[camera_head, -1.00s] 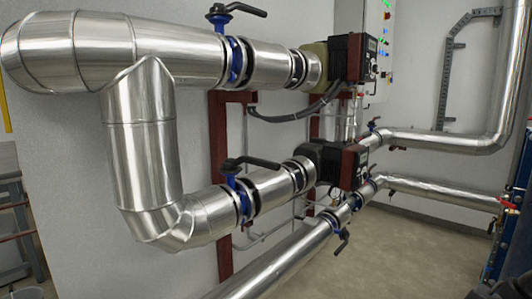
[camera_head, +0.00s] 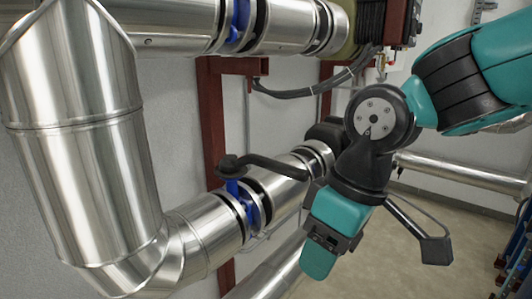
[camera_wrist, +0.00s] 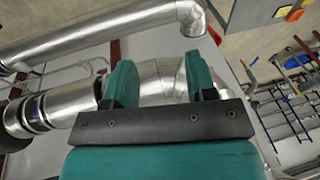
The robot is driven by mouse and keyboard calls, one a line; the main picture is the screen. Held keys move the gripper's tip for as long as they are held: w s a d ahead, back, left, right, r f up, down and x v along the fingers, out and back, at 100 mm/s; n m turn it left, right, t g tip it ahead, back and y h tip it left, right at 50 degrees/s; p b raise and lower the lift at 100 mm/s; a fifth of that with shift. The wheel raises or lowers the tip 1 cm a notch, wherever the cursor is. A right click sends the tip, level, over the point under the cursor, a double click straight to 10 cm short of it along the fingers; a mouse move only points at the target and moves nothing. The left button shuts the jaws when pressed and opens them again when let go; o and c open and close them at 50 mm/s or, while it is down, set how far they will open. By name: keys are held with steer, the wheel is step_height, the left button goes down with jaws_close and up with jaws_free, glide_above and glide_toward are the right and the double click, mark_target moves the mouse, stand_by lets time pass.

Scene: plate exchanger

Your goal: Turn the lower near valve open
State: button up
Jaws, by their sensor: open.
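The lower near valve has a blue body (camera_head: 243,203) between dark flanges on the lower silver pipe in the head view. Its black lever (camera_head: 262,161) points right along the pipe, its end close to my arm's dark wrist part. My gripper (camera_head: 317,264) hangs right of the valve, in front of the lower pipe, pointing down. In the wrist view, its two teal fingers (camera_wrist: 161,80) stand apart with nothing held between them; a silver pipe lies beyond. The lever is not identifiable in the wrist view.
A large silver pipe bend (camera_head: 75,130) fills the left. The upper pipe has another blue valve (camera_head: 240,18), cut off at the top. A red-brown post (camera_head: 212,120) stands behind. A black cable (camera_head: 300,92) runs above.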

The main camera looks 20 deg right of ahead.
steer(key=w+d+r+h+p, duration=0.15)
steer(key=w+r+p, duration=0.35)
steer(key=w+r, duration=0.55)
steer(key=h+p, duration=0.3)
steer(key=p, duration=0.3)
glide_toward(288, 166)
steer(key=shift+t, duration=0.3)
steer(key=f, duration=0.3)
steer(key=f+p, duration=0.1)
steer(key=f, duration=0.2)
steer(key=d+f+p, duration=0.1)
steer(key=f, duration=0.2)
steer(key=shift+w+d+f, duration=0.1)
steer(key=shift+w+f, duration=0.05)
steer(key=shift+f, duration=0.2)
steer(key=shift+c, duration=0.2)
jaws_close()
